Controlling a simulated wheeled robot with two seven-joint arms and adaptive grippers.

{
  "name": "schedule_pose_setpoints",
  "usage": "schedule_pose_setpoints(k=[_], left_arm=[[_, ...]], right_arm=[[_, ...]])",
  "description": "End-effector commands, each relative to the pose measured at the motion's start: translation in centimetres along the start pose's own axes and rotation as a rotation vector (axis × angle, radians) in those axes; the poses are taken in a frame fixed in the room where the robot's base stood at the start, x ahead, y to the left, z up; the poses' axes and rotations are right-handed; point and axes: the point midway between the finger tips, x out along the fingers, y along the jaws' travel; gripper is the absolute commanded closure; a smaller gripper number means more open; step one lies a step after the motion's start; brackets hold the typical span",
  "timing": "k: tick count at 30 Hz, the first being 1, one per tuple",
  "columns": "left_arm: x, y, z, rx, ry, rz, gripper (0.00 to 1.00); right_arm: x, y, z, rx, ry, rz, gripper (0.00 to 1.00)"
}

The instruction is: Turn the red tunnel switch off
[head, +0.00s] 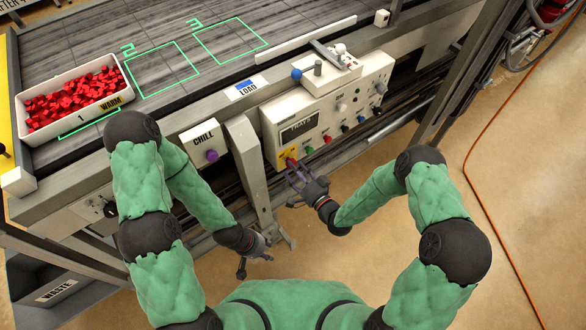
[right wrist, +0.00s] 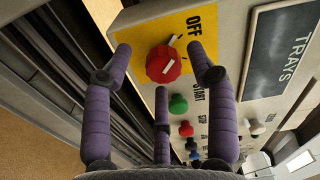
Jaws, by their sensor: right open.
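The red tunnel switch (right wrist: 163,64) is a round knob on a yellow plate (right wrist: 150,35) at the end of the control panel. A slanted white mark shows on its face. The word OFF is printed to its upper right in the right wrist view; other lettering on the plate is hidden or cut off. My right gripper (right wrist: 160,50) is open, with purple fingers on either side of the knob and a third below it. No clear contact shows. In the head view my right gripper (head: 298,178) is just in front of the switch (head: 291,161). My left gripper (head: 258,250) hangs low, away from the panel.
The panel (head: 335,105) carries a TRAYS display (head: 299,127) and several coloured buttons, including a green one (right wrist: 178,104) close to my fingers. A CHILL box (head: 203,142) with a purple knob is to the left. A tray of red pieces (head: 75,100) sits on the conveyor.

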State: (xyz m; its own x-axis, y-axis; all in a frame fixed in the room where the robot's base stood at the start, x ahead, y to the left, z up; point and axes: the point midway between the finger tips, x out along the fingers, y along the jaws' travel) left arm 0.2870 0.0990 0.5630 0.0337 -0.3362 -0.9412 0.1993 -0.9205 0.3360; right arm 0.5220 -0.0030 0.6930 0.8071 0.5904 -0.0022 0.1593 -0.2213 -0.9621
Motion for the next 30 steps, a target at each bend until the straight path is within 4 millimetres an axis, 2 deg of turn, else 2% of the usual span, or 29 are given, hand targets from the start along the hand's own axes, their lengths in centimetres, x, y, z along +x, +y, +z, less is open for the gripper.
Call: schedule_pose_setpoints(k=[9, 15, 21, 30], left_arm=[[0.0, 0.0, 0.0, 0.0, 0.0, 0.0, 0.6], [0.0, 0.0, 0.0, 0.0, 0.0, 0.0, 0.6], [0.0, 0.0, 0.0, 0.0, 0.0, 0.0, 0.6], [0.0, 0.0, 0.0, 0.0, 0.0, 0.0, 0.6]], right_arm=[[-6.1, 0.1, -0.1, 0.003, 0.004, 0.004, 0.42], [-9.2, 0.1, 0.0, 0.002, 0.001, 0.002, 0.42], [-10.7, 0.0, 0.2, 0.002, -0.003, 0.001, 0.42], [-11.0, 0.0, 0.2, 0.001, -0.004, -0.001, 0.42]])
